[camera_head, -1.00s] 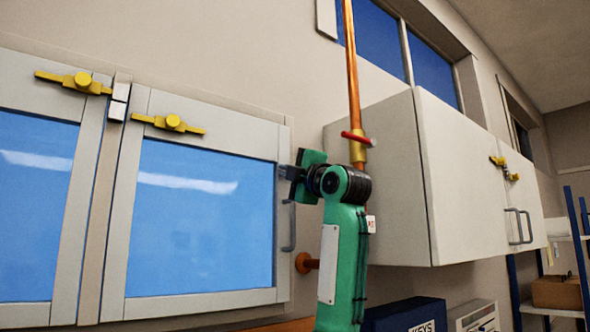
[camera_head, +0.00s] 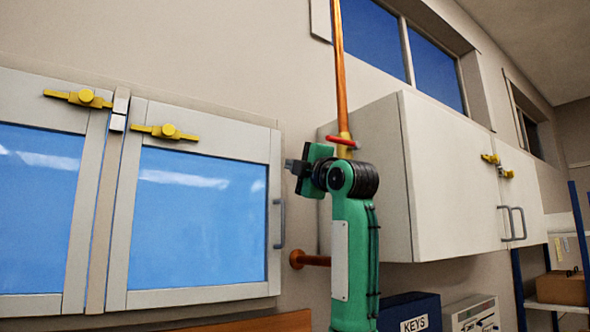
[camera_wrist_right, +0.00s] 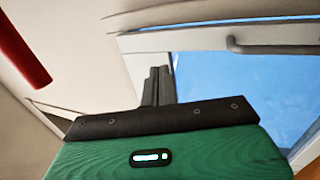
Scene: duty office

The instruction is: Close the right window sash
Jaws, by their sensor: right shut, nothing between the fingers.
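The right window sash (camera_head: 198,291) has a pale frame, blue glass, a yellow latch (camera_head: 166,132) along its top and a grey pull handle (camera_head: 279,223) at its right edge. Whether it is fully flush or slightly ajar is not clear. My right gripper (camera_head: 290,166) is shut and empty, just right of the sash's edge and above the handle. In the right wrist view its dark fingers (camera_wrist_right: 157,86) are together, with the sash handle (camera_wrist_right: 272,46) to their right; no contact shows. My left gripper is not in view.
A copper pipe (camera_head: 340,75) with a red valve lever (camera_head: 342,141) runs close behind my right wrist. A pale wall cabinet (camera_head: 455,185) stands out to the right. A blue KEYS box (camera_head: 408,309) sits below. The left sash (camera_head: 30,305) adjoins the right one.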

